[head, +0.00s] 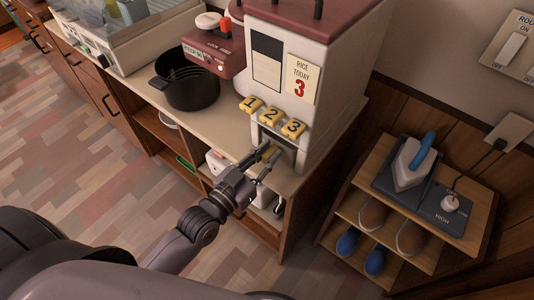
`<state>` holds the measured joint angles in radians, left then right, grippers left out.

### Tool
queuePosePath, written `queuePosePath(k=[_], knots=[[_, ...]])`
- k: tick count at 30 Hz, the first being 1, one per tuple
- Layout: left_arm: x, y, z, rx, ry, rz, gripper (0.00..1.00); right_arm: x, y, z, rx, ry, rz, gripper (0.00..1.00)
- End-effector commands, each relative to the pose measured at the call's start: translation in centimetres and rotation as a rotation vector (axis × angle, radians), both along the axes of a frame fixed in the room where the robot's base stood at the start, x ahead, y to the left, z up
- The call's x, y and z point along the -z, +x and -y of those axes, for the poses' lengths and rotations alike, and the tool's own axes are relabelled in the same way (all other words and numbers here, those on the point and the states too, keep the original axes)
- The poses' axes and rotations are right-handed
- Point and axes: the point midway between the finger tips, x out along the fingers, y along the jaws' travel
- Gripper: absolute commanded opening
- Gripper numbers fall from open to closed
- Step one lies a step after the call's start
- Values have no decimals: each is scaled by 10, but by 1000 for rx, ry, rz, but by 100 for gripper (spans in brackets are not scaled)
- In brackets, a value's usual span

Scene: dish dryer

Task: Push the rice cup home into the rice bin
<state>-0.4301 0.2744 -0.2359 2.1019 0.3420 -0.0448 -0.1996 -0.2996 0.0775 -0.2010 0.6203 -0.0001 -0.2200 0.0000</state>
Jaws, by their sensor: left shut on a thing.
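The rice bin (329,108) is a tall cream box with a maroon top. It has yellow levers marked 1, 2, 3 and a "RICE TODAY 3" card. Below the levers is an opening low in its front. My left gripper (262,161) is at this opening, its fingers shut on a small yellowish part, which looks like the rice cup (270,152). Most of the cup is hidden by the fingers and the opening, so I cannot tell how far in it sits. My right gripper is not in view.
A black pot (190,90) and a maroon appliance (214,50) stand left of the bin on the counter (150,104). Open shelves lie below. On the right, a low wooden rack (468,243) holds an iron (411,164) and shoes. The floor at left is clear.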

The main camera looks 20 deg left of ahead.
Motion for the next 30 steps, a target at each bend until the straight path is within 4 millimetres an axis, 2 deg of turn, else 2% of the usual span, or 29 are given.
queuePosePath(k=[4,9,10,19,30], knots=[[0,0,0,0,0,0,0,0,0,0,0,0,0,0],[0,0,0,0,0,-1,0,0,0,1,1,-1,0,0],[0,0,0,0,0,-1,20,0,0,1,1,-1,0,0],[0,0,0,0,0,0,40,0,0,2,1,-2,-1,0],[1,-3,-1,0,1,-2,41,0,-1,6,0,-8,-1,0]])
